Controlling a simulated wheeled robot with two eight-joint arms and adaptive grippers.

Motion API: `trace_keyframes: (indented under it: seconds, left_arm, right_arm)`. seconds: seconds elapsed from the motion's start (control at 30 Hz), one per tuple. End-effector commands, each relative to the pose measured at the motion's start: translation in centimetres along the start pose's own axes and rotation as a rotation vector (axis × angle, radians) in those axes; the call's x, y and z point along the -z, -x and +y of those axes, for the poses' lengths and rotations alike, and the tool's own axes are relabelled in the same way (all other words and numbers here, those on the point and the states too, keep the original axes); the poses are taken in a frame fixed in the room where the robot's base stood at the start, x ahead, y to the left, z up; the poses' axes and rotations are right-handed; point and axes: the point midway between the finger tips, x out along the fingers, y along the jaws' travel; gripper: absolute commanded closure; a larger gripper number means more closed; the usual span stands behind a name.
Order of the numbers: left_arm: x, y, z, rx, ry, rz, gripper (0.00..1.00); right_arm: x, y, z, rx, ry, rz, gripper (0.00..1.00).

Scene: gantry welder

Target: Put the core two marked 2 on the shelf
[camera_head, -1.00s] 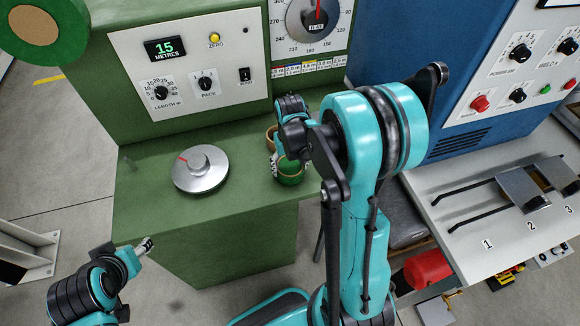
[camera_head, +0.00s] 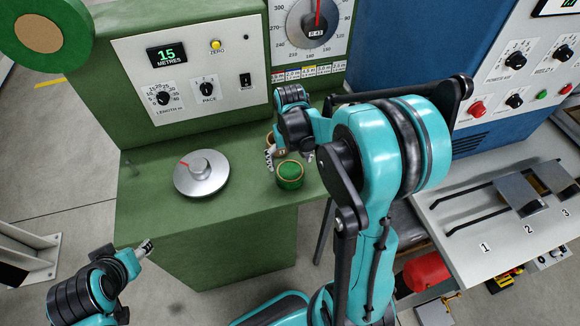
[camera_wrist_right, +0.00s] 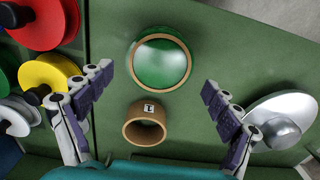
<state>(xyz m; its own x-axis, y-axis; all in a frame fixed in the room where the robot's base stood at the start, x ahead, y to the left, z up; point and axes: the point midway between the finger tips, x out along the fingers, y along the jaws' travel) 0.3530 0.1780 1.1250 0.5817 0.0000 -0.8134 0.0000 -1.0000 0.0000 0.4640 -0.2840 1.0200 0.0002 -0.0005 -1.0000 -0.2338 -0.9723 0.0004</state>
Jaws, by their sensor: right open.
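A tan open core (camera_wrist_right: 145,128) with a small label that seems to read 1 stands on the green ledge (camera_head: 150,222). No core clearly marked 2 shows. A green roll with a tan rim (camera_head: 289,175) stands beside it; it also shows in the right wrist view (camera_wrist_right: 160,62). My right gripper (camera_head: 288,157) is open above these two; in its wrist view the spread fingers (camera_wrist_right: 158,82) hold nothing.
A silver dial knob (camera_head: 201,174) stands left of the roll. Coloured reels (camera_wrist_right: 50,75) are at the left of the wrist view. A grey bench (camera_head: 440,205) with places marked 1, 2 and 3 is at the right. A blue machine (camera_head: 410,70) stands behind.

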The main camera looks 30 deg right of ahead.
Motion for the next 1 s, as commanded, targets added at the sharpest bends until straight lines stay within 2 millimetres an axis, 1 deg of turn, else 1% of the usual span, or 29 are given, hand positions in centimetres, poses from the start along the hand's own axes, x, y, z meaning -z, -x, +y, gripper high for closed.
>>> trace_keyframes:
  seconds: [0.03,0.2,0.3,0.47,0.57,0.67,0.7,0.8,0.9,1.0]
  left_arm:
    - [0.3,0.5,0.0,0.0,0.0,0.0,0.49]
    - [0.8,1.1,0.0,0.0,0.0,0.0,0.49]
    - [0.9,1.2,0.0,0.0,0.0,0.0,0.49]
    - [0.9,1.3,0.0,0.0,0.0,0.0,0.49]
    - [0.9,1.3,0.0,0.0,0.0,0.0,0.49]
    - [0.9,1.3,0.0,0.0,0.0,0.0,0.49]
    - [0.9,1.3,0.0,0.0,0.0,0.0,0.49]
    - [0.9,1.3,0.0,0.0,0.0,0.0,0.49]
    - [0.9,1.3,0.0,0.0,0.0,0.0,0.49]
    - [0.9,1.3,0.0,0.0,0.0,0.0,0.49]
  right_arm:
    - [-0.1,1.5,0.0,0.0,0.0,0.0,0.1]
    - [-0.1,4.7,0.0,0.0,0.0,0.0,0.1]
    - [0.0,5.9,0.0,0.0,0.0,0.0,0.1]
    - [-0.4,7.2,-0.3,0.0,0.007,0.016,0.1]
    - [-1.7,8.4,-1.2,0.001,0.028,0.067,0.1]
    - [-3.7,10.0,-2.7,0.005,0.064,0.157,0.1]
    - [-4.7,10.6,-3.3,0.008,0.08,0.2,0.1]
    - [-7.2,11.8,-4.7,0.019,0.121,0.31,0.1]
    - [-9.5,12.3,-5.9,0.033,0.16,0.414,0.1]
    - [-11.2,12.4,-6.7,0.049,0.191,0.501,0.1]
